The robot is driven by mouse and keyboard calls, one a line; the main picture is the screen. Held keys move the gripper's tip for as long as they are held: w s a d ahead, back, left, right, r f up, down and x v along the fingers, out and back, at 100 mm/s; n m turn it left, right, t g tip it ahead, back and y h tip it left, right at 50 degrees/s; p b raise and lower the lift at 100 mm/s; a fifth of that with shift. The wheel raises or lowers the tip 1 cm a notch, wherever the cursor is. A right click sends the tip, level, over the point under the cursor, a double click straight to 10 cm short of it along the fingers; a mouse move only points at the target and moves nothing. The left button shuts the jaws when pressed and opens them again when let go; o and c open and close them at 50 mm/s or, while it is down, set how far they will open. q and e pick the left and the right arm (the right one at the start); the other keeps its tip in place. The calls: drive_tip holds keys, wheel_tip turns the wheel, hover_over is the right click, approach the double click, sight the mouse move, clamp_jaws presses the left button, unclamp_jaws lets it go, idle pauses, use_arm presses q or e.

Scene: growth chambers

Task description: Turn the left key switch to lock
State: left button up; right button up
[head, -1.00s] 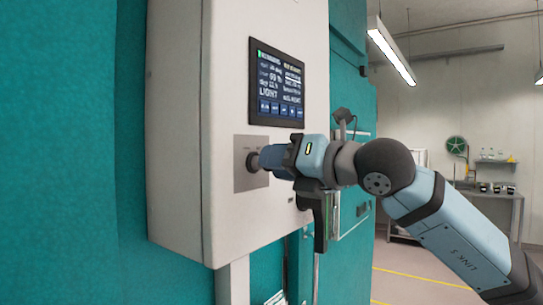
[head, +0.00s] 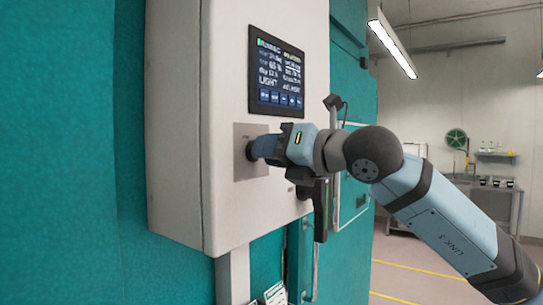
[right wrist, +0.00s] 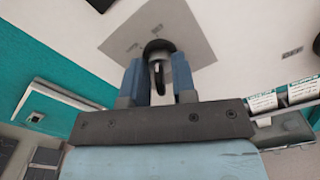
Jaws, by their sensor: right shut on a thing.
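The key switch (right wrist: 158,50) is a dark round knob with a key on a grey square plate (right wrist: 190,22). The plate (head: 243,165) also shows in the head view, on the front of a white control box (head: 225,60), below its screen. My right gripper (head: 256,149) reaches the switch from the right. In the right wrist view its two blue fingers (right wrist: 158,72) are shut on the key, one on each side. The fingers hide part of the key, and the plate's markings are too small to read. My left gripper is not in view.
A lit screen (head: 277,78) is on the box above the plate. Teal chamber walls (head: 80,150) stand around the box. A bench (head: 490,186) with small items is at the far right. Open floor with yellow lines lies between.

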drive_tip(key=n+b, duration=0.2)
drive_tip(key=b, duration=0.1)
drive_tip(key=shift+f, duration=0.3)
drive_tip(key=n+b, duration=0.2)
drive_tip(key=b, duration=0.1)
drive_tip(key=shift+n, duration=0.4)
drive_tip(key=n+b, duration=0.2)
drive_tip(key=shift+r+n, duration=0.15)
drive_tip(key=shift+n, duration=0.15)
drive_tip(key=n+b, duration=0.1)
drive_tip(key=n, duration=0.2)
drive_tip(key=shift+r+b, duration=0.1)
drive_tip(key=shift+b, duration=0.25)
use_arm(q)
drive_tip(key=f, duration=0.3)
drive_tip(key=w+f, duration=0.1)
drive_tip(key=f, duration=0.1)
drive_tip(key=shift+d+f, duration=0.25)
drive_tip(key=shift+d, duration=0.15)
use_arm(e)
drive_tip(key=shift+n, duration=0.4)
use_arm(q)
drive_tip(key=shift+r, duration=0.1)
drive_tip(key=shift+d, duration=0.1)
use_arm(e)
drive_tip(key=shift+r, duration=0.1)
